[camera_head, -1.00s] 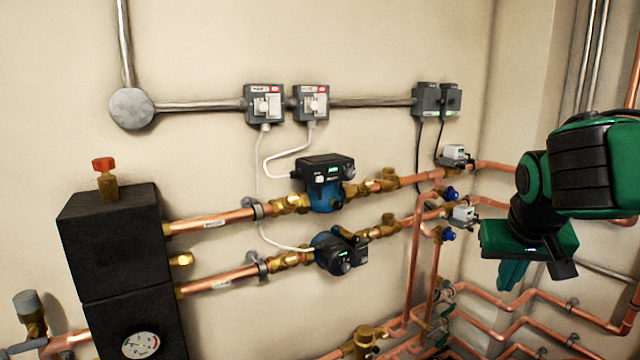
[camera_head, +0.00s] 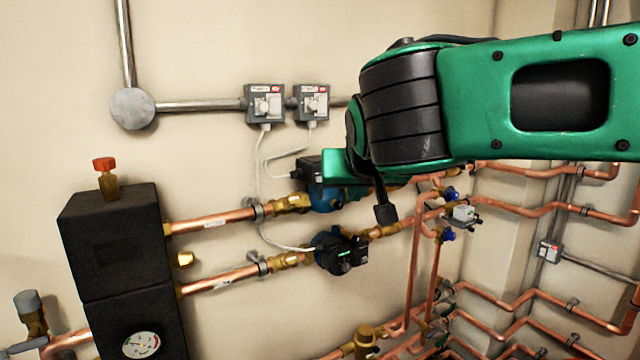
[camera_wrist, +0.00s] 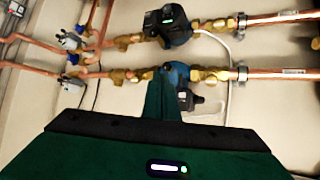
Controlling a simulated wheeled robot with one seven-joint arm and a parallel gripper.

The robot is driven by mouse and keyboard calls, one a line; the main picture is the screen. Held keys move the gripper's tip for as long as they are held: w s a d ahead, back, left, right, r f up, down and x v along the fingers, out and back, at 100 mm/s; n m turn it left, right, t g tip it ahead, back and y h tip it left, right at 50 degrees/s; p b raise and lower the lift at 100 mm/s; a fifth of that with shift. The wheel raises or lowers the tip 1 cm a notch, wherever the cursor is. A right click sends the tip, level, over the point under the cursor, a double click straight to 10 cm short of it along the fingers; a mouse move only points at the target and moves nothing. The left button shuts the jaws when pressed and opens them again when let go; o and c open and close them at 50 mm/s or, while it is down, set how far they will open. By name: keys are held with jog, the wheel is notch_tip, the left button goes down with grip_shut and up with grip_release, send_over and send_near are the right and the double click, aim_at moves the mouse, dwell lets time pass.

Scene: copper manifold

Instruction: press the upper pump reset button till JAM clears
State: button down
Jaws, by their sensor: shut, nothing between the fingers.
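The upper pump (camera_head: 325,198) has a blue body and a black head (camera_head: 308,168) on the upper copper pipe. My arm's green end covers most of the head in the head view, so its display and reset button are hidden. In the wrist view, which is turned over, the upper pump (camera_wrist: 178,72) shows just beyond my gripper (camera_wrist: 165,80). The fingers are shut and empty, and overlap the pump's edge. I cannot tell whether they touch it. The head view hides the fingertips. The lower pump (camera_head: 338,250) has a small lit green display.
Two grey switch boxes (camera_head: 265,104) (camera_head: 312,103) hang above, with white cables running down to the pumps. A black insulated block (camera_head: 118,240) stands at left. Copper pipes and blue-capped valves (camera_head: 447,235) lie at right.

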jog(key=shift+w+a, duration=0.1)
jog(key=shift+w, duration=0.05)
jog(key=w+a, duration=0.4)
jog(key=w, duration=0.3)
jog(key=shift+a, duration=0.35)
jog(key=shift+w, duration=0.1)
dwell(2.1)
jog(key=shift+w+a, duration=0.25)
jog(key=shift+w+a, duration=0.25)
jog(key=shift+w, duration=0.1)
dwell(0.9)
jog(key=shift+s+d, duration=0.1)
jog(key=shift+s, duration=0.05)
jog(key=shift+s+d, duration=0.4)
jog(key=shift+s, duration=0.2)
dwell(0.3)
jog(key=shift+s+d, duration=0.7)
jog(key=shift+s, duration=0.35)
jog(key=shift+s+d, duration=0.7)
jog(key=shift+s, duration=0.3)
